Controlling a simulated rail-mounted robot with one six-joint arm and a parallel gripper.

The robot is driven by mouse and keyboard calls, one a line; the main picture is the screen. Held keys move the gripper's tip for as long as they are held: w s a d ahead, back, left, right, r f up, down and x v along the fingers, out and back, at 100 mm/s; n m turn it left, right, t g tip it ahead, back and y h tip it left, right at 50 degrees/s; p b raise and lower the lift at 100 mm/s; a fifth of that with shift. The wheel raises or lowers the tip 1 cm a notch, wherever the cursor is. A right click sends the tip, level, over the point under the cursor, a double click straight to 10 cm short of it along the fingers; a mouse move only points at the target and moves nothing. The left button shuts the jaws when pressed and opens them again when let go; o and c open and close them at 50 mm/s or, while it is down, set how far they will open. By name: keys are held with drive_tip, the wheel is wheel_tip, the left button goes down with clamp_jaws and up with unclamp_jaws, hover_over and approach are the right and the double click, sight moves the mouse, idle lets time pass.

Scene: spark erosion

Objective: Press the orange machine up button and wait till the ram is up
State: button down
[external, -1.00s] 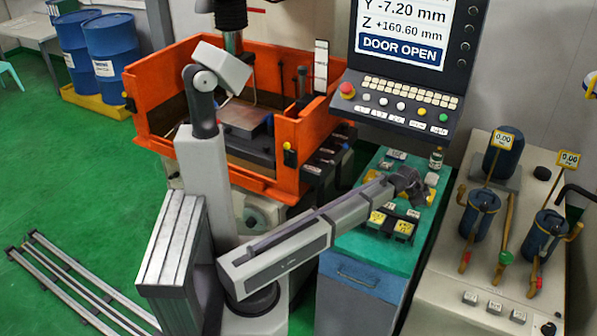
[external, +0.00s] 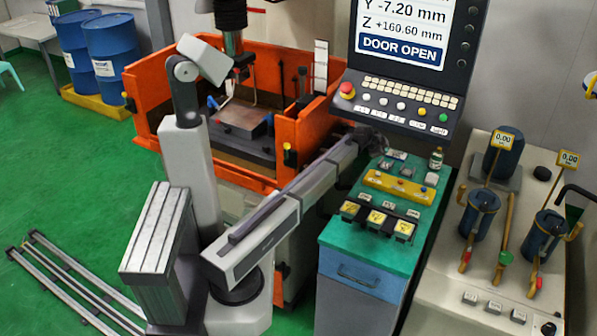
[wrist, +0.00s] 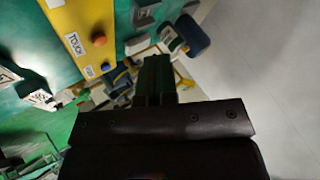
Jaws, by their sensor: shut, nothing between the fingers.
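The orange machine (external: 320,105) stands open at the centre of the external view. Its dark ram head (external: 230,14) is at the top edge, above a metal block (external: 243,117) in the tank. The screen (external: 405,30) reads Z +160.60 mm and DOOR OPEN. Below it, the control panel (external: 397,103) carries a red knob and several small buttons; I cannot read which is up. My gripper (external: 378,147) is shut and empty, just below the panel at the back of the teal cart. Its shut fingers show in the wrist view (wrist: 155,80), apart from the yellow box there.
The teal cart (external: 350,255) carries a yellow button box (external: 398,188), yellow-topped blocks (external: 377,220) and a small bottle (external: 436,158). A bench with blue cylinders (external: 477,215) stands right. Rails (external: 70,280) lie on the green floor at left, with open floor beyond.

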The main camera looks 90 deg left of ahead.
sight(379, 174)
wheel_tip(379, 174, down, 9)
drive_tip(key=b, duration=0.8)
drive_tip(key=shift+b, duration=0.4)
idle(1.3)
drive_tip(key=shift+f+b, duration=0.35)
drive_tip(key=shift+b, duration=0.05)
